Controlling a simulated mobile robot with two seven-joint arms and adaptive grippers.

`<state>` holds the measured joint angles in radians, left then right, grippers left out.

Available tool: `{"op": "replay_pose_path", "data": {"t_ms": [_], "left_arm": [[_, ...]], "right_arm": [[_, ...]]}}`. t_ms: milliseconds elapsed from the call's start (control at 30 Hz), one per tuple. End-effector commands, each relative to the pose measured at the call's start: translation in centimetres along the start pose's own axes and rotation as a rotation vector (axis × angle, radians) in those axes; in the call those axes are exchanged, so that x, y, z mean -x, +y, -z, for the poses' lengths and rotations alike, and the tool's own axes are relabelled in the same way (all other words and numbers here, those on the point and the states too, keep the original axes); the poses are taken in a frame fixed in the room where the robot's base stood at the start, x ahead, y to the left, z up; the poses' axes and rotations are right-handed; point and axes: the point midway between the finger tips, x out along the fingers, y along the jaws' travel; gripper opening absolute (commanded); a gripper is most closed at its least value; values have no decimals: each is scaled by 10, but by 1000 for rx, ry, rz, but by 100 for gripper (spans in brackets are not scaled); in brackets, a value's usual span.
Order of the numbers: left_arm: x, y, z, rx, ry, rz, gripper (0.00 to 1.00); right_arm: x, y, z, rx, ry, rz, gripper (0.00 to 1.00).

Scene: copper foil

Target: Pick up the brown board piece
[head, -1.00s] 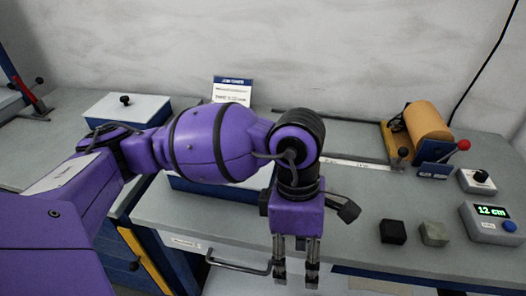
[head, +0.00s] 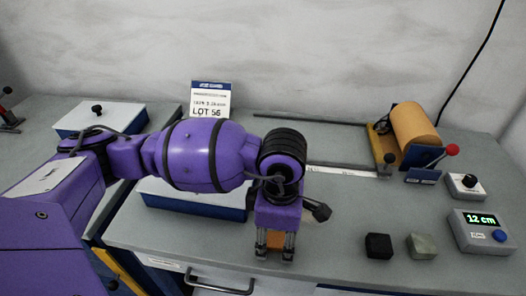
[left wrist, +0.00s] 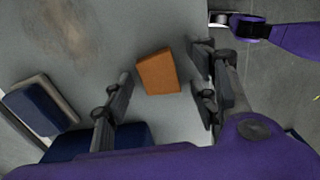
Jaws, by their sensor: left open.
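The brown board piece (left wrist: 158,72) is a small orange-brown block lying on the grey bench top in the left wrist view. In the head view only a bit of it (head: 275,239) shows between the fingers of my left gripper (head: 275,251), which points down near the bench's front edge. In the left wrist view my left gripper (left wrist: 160,80) is open, with its fingers on either side of the piece and visible gaps to it. Part of the piece is hidden behind the gripper in the head view.
A black cube (head: 378,246) and a grey-green cube (head: 422,246) sit right of the gripper. Farther right are a display box reading 12 cm (head: 482,232) and a brown roll on a stand (head: 414,130). A white-topped blue box (head: 189,199) lies left, beneath my arm.

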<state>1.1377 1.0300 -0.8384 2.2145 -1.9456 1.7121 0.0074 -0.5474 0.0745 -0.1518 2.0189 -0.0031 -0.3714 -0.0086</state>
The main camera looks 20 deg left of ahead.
Motion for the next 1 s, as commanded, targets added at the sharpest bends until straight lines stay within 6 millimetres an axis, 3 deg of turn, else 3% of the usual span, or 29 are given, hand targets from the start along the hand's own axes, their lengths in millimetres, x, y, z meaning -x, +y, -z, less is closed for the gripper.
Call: {"op": "replay_pose_path", "data": {"t_ms": [200, 533, 833, 1000], "left_arm": [[1, 1, -1, -1, -2, -3, 52], [1, 1, -1, -1, -2, -3, 9], [3, 1, -1, -1, -3, -4, 8], [16, 2, -2, -1, -5, -5, 8]], "right_arm": [[1, 0, -2, 0, -5, 0, 40], [2, 0, -7, -1, -15, -1, 40], [2, 0, -7, -1, -15, -1, 40], [2, 0, -6, -1, -14, -1, 40]]}}
